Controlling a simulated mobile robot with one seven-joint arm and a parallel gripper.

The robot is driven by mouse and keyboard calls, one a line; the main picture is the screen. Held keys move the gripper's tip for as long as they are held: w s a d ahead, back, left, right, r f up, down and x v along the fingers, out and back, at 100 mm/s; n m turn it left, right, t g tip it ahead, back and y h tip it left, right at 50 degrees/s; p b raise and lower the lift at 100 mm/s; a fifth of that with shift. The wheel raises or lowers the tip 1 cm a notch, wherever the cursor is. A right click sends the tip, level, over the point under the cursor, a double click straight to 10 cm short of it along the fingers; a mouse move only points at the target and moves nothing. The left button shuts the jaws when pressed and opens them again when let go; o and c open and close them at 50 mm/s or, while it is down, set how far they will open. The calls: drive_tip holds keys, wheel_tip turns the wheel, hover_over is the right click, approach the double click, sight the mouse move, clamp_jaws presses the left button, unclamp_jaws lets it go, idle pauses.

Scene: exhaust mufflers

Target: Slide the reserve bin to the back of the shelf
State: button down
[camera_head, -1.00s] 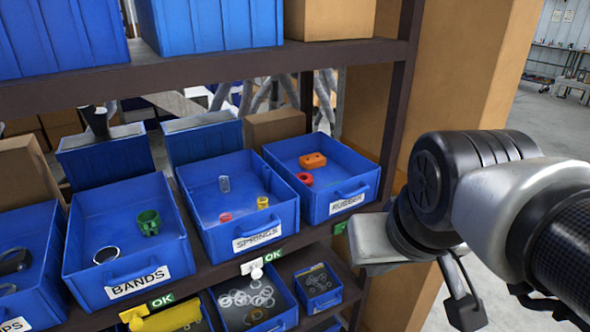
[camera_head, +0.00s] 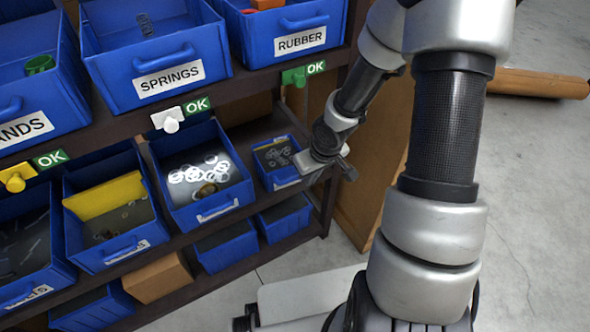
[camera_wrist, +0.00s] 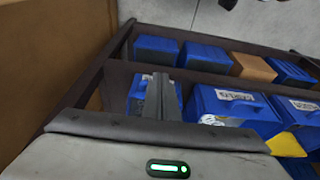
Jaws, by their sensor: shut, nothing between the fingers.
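A small blue bin (camera_head: 284,178) with grey rings in it stands on the middle shelf, at its right end below the RUBBER bin. Its front label is too small or hidden to read, so I cannot tell by name that it is the reserve bin. My gripper (camera_head: 310,161) is shut and empty at the right front of this bin; I cannot tell whether they touch. In the wrist view the shut fingers (camera_wrist: 161,96) overlap the small bin (camera_wrist: 136,92) and hide part of it.
Left of it stands a larger bin (camera_head: 216,207) of rings, close by. The dark shelf edge (camera_head: 262,226) runs in front, and a shelf post stands to the right. Blue bins and a cardboard box (camera_head: 158,278) are below. The SPRINGS bin (camera_head: 158,90) and RUBBER bin (camera_head: 282,48) are above.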

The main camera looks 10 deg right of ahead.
drive_tip(key=w+a+f+b, duration=0.2)
drive_tip(key=w+f+b, duration=0.2)
drive_tip(key=f, duration=0.5)
drive_tip(key=shift+w+a+f+b, duration=0.15)
drive_tip(key=shift+w+f+b, duration=0.2)
drive_tip(key=shift+w, duration=0.85)
